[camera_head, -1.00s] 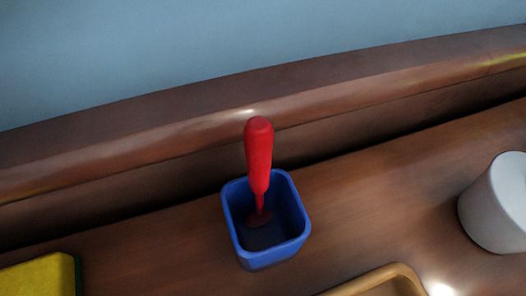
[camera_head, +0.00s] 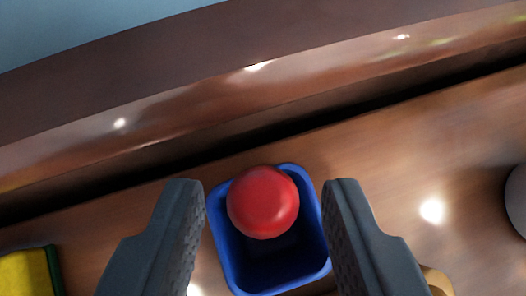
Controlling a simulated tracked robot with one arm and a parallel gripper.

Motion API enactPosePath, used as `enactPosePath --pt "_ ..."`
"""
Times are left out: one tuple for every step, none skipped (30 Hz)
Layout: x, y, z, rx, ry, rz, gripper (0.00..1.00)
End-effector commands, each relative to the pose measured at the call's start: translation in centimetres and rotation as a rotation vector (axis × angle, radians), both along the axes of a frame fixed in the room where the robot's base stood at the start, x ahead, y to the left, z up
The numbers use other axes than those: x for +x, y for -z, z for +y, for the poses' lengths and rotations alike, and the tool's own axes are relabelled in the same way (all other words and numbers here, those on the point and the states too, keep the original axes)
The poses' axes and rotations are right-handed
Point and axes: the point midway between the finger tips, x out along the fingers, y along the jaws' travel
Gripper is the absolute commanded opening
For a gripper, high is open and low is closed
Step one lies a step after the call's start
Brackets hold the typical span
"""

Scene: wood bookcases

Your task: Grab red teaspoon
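The red teaspoon (camera_head: 262,203) stands handle up in a small blue square cup (camera_head: 229,262). I see it almost end-on, so its rounded handle end hides the rest of it. My gripper (camera_head: 262,190) is open, with one dark grey finger to the left and one to the right of the handle end. Neither finger appears to touch the spoon. The gap between the fingers is wider than the handle, and the cup shows between them. How far the fingertips are above or below the handle end is hard to tell.
A yellow sponge with a green edge (camera_head: 28,272) lies at lower left. A light wooden item (camera_head: 437,281) shows behind the right finger. A raised wooden ledge (camera_head: 250,85) runs behind the cup.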

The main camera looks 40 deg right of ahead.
Motion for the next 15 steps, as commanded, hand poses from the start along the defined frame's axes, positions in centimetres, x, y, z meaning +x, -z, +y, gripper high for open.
enactPosePath --pt "0.4 0.5 -0.4 0.001 0.001 0.0 0.38" --pt "0.6 0.7 -0.5 0.001 0.0 -0.001 0.38" --pt "0.9 1.0 -0.7 0.001 0.001 -0.002 0.38" --pt "1.0 1.1 -0.8 0.001 0.001 -0.002 0.38" --pt "1.1 1.2 -0.9 0.0 0.001 -0.003 0.38" --pt "1.2 1.4 -1.0 0.001 0.0 -0.003 0.38" --pt "1.3 1.5 -1.0 0.001 0.0 -0.003 0.38" --pt "1.3 1.5 -1.1 0.0 0.001 -0.003 0.38" --pt "1.3 1.5 -1.1 0.0 0.001 -0.003 0.38" --pt "1.3 1.5 -1.1 0.0 0.001 -0.003 0.38" --pt "1.3 1.6 -1.1 0.0 0.001 -0.003 0.38" --pt "1.3 1.5 -1.1 0.0 0.001 -0.003 0.38" --pt "1.3 1.5 -1.1 0.0 0.001 -0.003 0.38" --pt "1.3 1.5 -1.1 0.0 0.001 -0.003 0.38" --pt "1.3 1.5 -1.1 0.0 0.001 -0.003 0.35"
